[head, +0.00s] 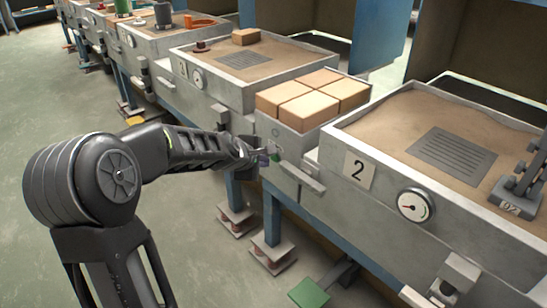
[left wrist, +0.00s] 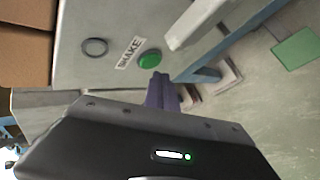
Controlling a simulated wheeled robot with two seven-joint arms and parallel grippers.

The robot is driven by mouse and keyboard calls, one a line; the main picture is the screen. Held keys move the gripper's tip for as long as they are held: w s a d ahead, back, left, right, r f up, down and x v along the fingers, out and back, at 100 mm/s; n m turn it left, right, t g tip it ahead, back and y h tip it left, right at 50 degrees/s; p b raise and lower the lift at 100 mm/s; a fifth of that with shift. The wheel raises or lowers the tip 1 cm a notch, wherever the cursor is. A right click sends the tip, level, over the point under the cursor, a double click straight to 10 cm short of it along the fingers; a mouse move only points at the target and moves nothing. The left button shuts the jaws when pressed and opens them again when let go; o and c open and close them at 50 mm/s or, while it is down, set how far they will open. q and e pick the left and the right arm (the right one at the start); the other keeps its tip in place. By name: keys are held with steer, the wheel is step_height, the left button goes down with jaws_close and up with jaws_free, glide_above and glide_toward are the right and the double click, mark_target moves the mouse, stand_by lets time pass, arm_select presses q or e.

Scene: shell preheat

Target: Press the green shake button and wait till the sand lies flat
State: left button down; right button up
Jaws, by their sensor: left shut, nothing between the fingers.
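The green shake button (left wrist: 149,60) sits on a grey metal panel beside a SHAKE label (left wrist: 129,53) in the left wrist view. My left gripper (left wrist: 161,80) is shut and empty, its purple fingertips just beside the button's lower edge; I cannot tell if they touch it. In the head view the left gripper (head: 264,159) is at the panel below the brown blocks. The sand (head: 390,115) in the box marked 2 looks mostly level around a slotted grey plate (head: 452,155). The sand (head: 283,50) in the box behind looks fairly level too. My right gripper is not in view.
Several brown blocks (head: 312,95) sit on the grey cabinet between the sand boxes. A dial gauge (head: 413,206) is on the front of box 2. A grey fixture (head: 520,190) stands on its sand. A green pedal (head: 309,292) is near the floor. The left floor is clear.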

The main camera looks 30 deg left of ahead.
arm_select(q)
steer(key=shift+w, duration=0.1)
stand_by(0.8)
steer(key=shift+w+d+p, duration=0.1)
steer(key=shift+w+p, duration=0.2)
steer(key=shift+p, duration=0.1)
steer(key=shift+w+d+p, duration=0.15)
steer(key=shift+w+p, duration=0.15)
steer(key=shift+w, duration=0.15)
stand_by(0.5)
steer(key=shift+s, duration=0.15)
steer(key=shift+s+a+b, duration=0.25)
steer(key=shift+s+b, duration=0.35)
steer(key=shift+s, duration=0.1)
